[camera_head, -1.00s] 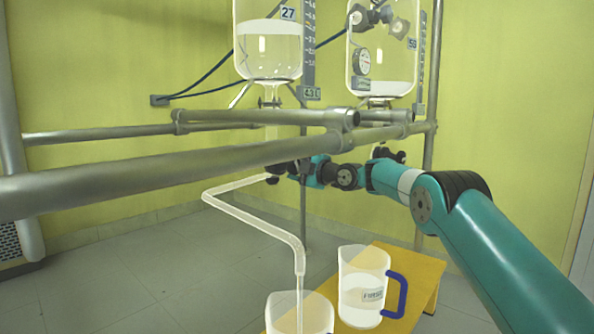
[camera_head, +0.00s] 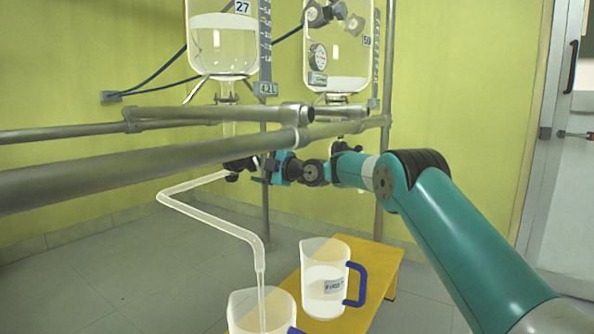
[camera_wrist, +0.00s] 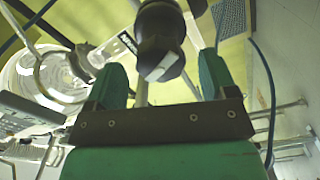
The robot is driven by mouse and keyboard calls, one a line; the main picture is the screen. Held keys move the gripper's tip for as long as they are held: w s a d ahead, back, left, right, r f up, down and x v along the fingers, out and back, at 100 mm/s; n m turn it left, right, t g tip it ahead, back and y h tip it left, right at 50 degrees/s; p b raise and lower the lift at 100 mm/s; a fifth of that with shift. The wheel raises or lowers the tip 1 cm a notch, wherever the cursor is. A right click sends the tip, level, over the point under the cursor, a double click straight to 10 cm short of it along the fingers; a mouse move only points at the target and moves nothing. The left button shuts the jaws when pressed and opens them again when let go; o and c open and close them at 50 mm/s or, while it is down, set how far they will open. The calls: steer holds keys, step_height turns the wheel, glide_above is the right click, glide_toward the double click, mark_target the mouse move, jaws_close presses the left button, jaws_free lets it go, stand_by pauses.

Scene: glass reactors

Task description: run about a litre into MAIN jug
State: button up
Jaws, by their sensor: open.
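The front clear jug (camera_head: 250,312) is cut off by the bottom edge, and no label shows on it, so I cannot tell whether it is MAIN. A bent translucent hose (camera_head: 215,222) ends over it, and a thin stream (camera_head: 262,290) runs from the hose into the jug. A second jug (camera_head: 325,270) with a blue handle and a label that seems to read "FIRST" holds some liquid. My gripper (camera_head: 262,168) is at the valve under the left vessel (camera_head: 222,55), tagged 27. In the wrist view, its open fingers (camera_wrist: 162,78) stand either side of a black knob (camera_wrist: 160,42); contact is unclear.
A yellow bench (camera_head: 375,262) carries the second jug. Metal rails (camera_head: 150,160) cross in front of the vessels. A right vessel (camera_head: 335,60) with a gauge hangs beside the left one. A door (camera_head: 565,170) is at the far right. Floor at left is clear.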

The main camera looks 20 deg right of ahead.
steer(key=p+v, duration=0.3)
steer(key=v, duration=1.2)
steer(key=shift+s, duration=0.2)
steer(key=shift+d, duration=0.1)
stand_by(6.2)
